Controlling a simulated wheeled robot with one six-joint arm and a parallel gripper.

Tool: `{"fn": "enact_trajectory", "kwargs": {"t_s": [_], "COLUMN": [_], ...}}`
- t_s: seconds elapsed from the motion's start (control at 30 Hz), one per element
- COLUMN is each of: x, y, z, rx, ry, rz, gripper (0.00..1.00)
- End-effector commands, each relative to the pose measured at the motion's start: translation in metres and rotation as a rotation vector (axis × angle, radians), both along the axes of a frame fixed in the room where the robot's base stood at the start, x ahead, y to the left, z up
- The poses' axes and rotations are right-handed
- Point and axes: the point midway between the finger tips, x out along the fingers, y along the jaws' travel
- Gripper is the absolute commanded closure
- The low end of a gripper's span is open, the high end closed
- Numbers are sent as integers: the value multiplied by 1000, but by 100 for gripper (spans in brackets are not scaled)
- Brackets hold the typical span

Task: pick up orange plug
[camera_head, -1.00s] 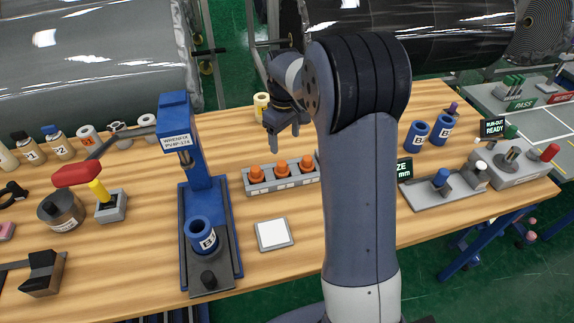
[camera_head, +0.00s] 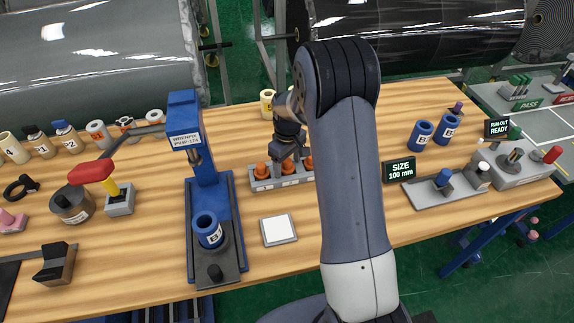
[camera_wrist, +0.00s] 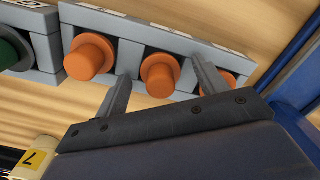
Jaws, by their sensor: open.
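Orange plugs stand in a row in a grey rack (camera_head: 283,184) on the wooden table. In the head view the left plug (camera_head: 261,169) shows clearly, the right one (camera_head: 308,163) shows beside my arm, and the middle one is mostly hidden by my gripper (camera_head: 288,158). In the wrist view the middle plug (camera_wrist: 161,75) lies between the fingertips of my gripper (camera_wrist: 163,80), one finger on each side. Another plug (camera_wrist: 91,57) is left of the fingers and a third (camera_wrist: 232,82) is partly behind the right finger. My gripper is open and holds nothing.
A blue press (camera_head: 205,195) with a blue roll stands left of the rack. A white square pad (camera_head: 278,230) lies in front. A size sign (camera_head: 400,171) is to the right. A green plug (camera_wrist: 12,50) sits in a neighbouring holder in the wrist view.

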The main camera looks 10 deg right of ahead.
Motion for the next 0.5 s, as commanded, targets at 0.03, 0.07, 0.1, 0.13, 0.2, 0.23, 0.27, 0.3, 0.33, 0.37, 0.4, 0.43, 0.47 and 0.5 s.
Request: {"fn": "enact_trajectory", "kwargs": {"t_s": [0.03, 0.07, 0.1, 0.13, 0.2, 0.23, 0.27, 0.3, 0.33, 0.37, 0.4, 0.43, 0.47, 0.5], "x": [0, 0, 0, 0, 0, 0, 0, 0, 0, 0, 0, 0, 0, 0], "y": [0, 0, 0, 0, 0, 0, 0, 0, 0, 0, 0, 0, 0, 0], "z": [-1, -1, -1, 0, 0, 0, 0, 0, 0, 0, 0, 0, 0, 0], "rx": [1, 0, 0, 0, 0, 0, 0, 0, 0, 0, 0, 0, 0, 0], "ry": [-1, -1, -1, -1, -1, -1, -1, -1, -1, -1, -1, -1, -1, -1], "rz": [0, 0, 0, 0, 0, 0, 0, 0, 0, 0, 0, 0, 0, 0], "gripper": [32, 32, 32, 32, 33, 36, 38, 42, 44, 47, 50, 52, 55, 58]}}
